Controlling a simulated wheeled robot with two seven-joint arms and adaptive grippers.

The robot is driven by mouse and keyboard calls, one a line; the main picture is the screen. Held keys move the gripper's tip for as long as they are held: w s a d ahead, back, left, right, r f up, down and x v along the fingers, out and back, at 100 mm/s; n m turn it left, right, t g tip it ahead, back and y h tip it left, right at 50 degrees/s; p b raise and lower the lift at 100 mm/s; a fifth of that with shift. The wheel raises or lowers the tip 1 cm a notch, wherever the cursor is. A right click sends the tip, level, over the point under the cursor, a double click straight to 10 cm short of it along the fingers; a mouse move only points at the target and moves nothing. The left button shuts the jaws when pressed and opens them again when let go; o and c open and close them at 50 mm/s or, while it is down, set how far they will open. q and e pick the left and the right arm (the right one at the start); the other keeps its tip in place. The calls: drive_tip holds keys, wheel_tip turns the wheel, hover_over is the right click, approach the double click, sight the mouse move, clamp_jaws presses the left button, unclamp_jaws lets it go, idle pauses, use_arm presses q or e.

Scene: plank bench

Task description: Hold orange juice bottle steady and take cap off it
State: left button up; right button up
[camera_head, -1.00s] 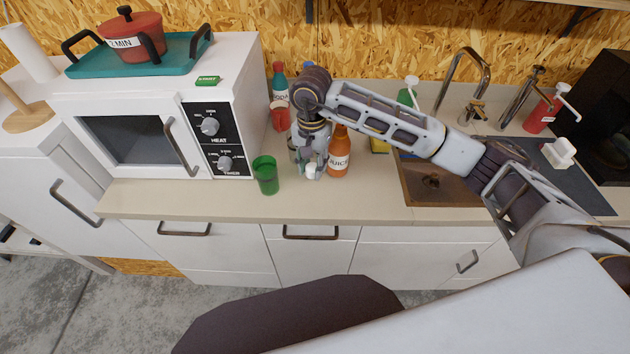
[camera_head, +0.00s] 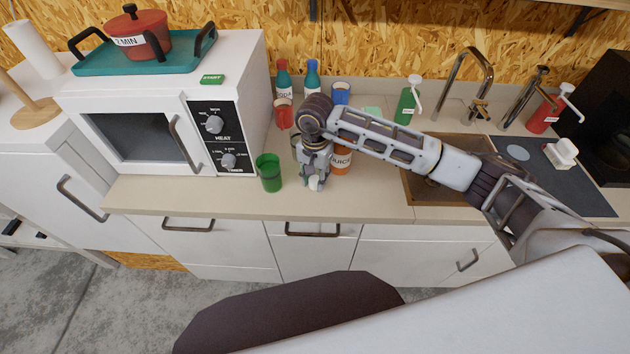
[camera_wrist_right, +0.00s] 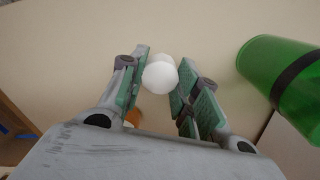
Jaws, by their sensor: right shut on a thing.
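The orange juice bottle (camera_head: 342,160) stands upright on the counter, its label facing front. My right forearm hides its top in the head view. My right gripper (camera_head: 315,183) is in front and to the left of the bottle, apart from it, pointing down near the counter's front. It is shut on a small white rounded piece that looks like the cap (camera_wrist_right: 160,74), between the fingertips in the wrist view. A bit of orange (camera_wrist_right: 134,112), probably the bottle, shows behind the fingers there. My left gripper is not in view.
A green cup (camera_head: 269,174) stands just left of my right gripper, beside the microwave (camera_head: 135,135). Soda bottles (camera_head: 283,80) and a blue-topped container (camera_head: 340,93) stand behind. The sink (camera_head: 425,185) is at right. The front counter strip is mostly clear.

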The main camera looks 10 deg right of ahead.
sight(315, 180)
wheel_tip(315, 180, down, 2)
drive_tip(key=shift+f, duration=0.15)
idle(0.4)
drive_tip(key=o, duration=1.1)
drive_tip(key=shift+r, duration=0.35)
drive_tip(key=shift+r+b, duration=1.05)
drive_tip(key=shift+r, duration=4.75)
